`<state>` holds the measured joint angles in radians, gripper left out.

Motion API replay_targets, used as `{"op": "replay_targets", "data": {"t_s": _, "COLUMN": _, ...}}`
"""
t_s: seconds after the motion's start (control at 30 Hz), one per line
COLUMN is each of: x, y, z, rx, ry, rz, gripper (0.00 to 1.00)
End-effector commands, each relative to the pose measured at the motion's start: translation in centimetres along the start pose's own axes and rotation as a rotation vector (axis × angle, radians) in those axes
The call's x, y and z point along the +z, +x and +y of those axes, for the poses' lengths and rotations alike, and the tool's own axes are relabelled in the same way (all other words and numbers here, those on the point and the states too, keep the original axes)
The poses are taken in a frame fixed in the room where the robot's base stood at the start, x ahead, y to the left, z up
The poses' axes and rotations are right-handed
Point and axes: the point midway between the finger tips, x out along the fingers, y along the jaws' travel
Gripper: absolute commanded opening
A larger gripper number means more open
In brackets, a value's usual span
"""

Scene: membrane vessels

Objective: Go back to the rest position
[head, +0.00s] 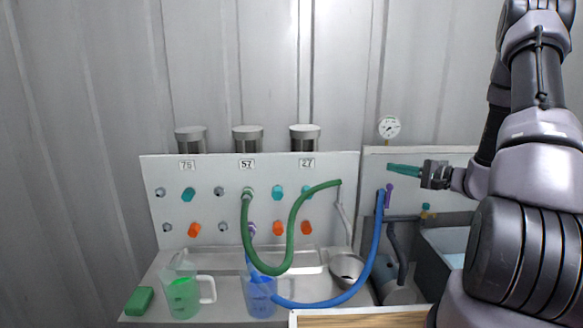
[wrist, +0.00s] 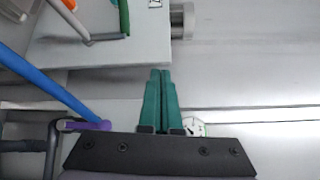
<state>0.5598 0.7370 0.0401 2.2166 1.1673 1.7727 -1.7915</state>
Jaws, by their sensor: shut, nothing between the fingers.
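My gripper (head: 392,169) is in the head view at the right, in front of the right-hand white panel, just below the round gauge. Its green fingers point left and are shut with nothing between them. In the wrist view the two green fingers (wrist: 160,100) lie side by side, touching near their tips. My arm comes down from the upper right of the head view.
A blue hose (head: 376,240) with a purple end (head: 389,194) hangs just below my gripper. A green hose (head: 292,235) loops across the valve panel (head: 175,175). The gauge (head: 389,127) stands close above. Jugs with green (head: 184,297) and blue (head: 262,298) liquid stand at the front left.

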Motion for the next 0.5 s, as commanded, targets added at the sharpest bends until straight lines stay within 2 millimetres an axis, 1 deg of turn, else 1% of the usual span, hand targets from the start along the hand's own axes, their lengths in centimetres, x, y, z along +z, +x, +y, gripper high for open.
{"op": "replay_targets", "data": {"t_s": 0.03, "x": 2.4, "y": 0.9, "z": -2.0, "rx": 0.045, "ry": -0.015, "rz": -0.074, "gripper": 0.00}}
{"op": "replay_targets", "data": {"t_s": 0.07, "x": 3.7, "y": 1.2, "z": -2.8, "rx": 0.076, "ry": -0.017, "rz": -0.114, "gripper": 0.00}}
{"op": "replay_targets", "data": {"t_s": 0.1, "x": 5.5, "y": 1.6, "z": -3.8, "rx": 0.119, "ry": -0.021, "rz": -0.165, "gripper": 0.00}}
{"op": "replay_targets", "data": {"t_s": 0.23, "x": 11.1, "y": 2.0, "z": -6.4, "rx": 0.278, "ry": -0.043, "rz": -0.296, "gripper": 0.00}}
{"op": "replay_targets", "data": {"t_s": 0.3, "x": 13.9, "y": 1.7, "z": -7.4, "rx": 0.370, "ry": -0.064, "rz": -0.346, "gripper": 0.00}}
{"op": "replay_targets", "data": {"t_s": 0.4, "x": 17.5, "y": 0.9, "z": -8.6, "rx": 0.506, "ry": -0.105, "rz": -0.390, "gripper": 0.00}}
{"op": "replay_targets", "data": {"t_s": 0.5, "x": 20.5, "y": -0.3, "z": -9.5, "rx": 0.639, "ry": -0.159, "rz": -0.402, "gripper": 0.00}}
